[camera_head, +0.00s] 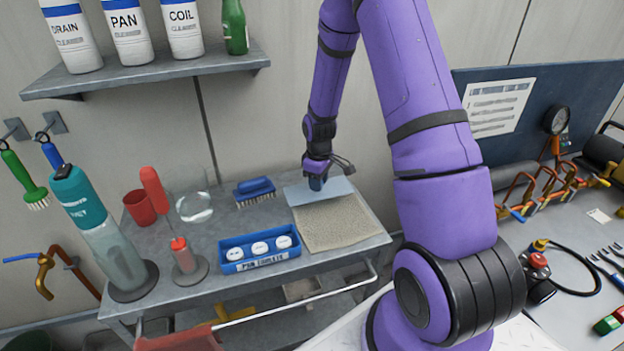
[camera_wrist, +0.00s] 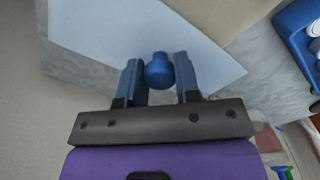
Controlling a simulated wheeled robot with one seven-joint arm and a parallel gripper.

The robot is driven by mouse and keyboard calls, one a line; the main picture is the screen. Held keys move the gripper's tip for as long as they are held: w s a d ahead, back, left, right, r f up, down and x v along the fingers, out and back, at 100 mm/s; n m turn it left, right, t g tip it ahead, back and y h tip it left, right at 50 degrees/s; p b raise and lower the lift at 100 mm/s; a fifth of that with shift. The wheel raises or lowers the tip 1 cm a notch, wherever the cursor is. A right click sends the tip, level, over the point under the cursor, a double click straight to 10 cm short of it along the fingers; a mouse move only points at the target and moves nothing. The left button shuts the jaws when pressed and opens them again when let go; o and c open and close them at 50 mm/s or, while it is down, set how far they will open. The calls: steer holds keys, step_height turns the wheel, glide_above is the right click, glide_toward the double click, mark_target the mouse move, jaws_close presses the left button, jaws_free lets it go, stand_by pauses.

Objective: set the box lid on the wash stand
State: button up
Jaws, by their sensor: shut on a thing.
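The box lid (camera_head: 333,190) is a flat, pale blue panel with a round blue knob (camera_wrist: 158,72). My gripper (camera_head: 316,184) is shut on the knob, with a finger on either side in the wrist view (camera_wrist: 158,84). The lid is at the back right of the grey wash stand (camera_head: 215,215), overlapping the far end of a tan, rough pad (camera_head: 332,226). I cannot tell whether the lid touches the pad or hangs just above it. My gripper hides part of the lid in the head view.
A blue tray with white round pieces (camera_head: 258,249), a blue brush (camera_head: 255,190), a glass dish (camera_head: 194,207), a red cup (camera_head: 139,207) and a teal bottle (camera_head: 90,220) stand on the wash stand. A shelf (camera_head: 150,72) with bottles hangs above. A tool bench (camera_head: 570,240) is at right.

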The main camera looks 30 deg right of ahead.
steer(key=w, duration=0.2)
steer(key=w+d, duration=0.1)
steer(key=w, duration=0.3)
steer(key=shift+w+d+f, duration=0.2)
steer(key=shift+d+f, duration=0.1)
steer(key=shift+w+f, duration=0.15)
steer(key=shift+f, duration=1.65)
steer(key=shift+f, duration=0.1)
steer(key=o, duration=0.9)
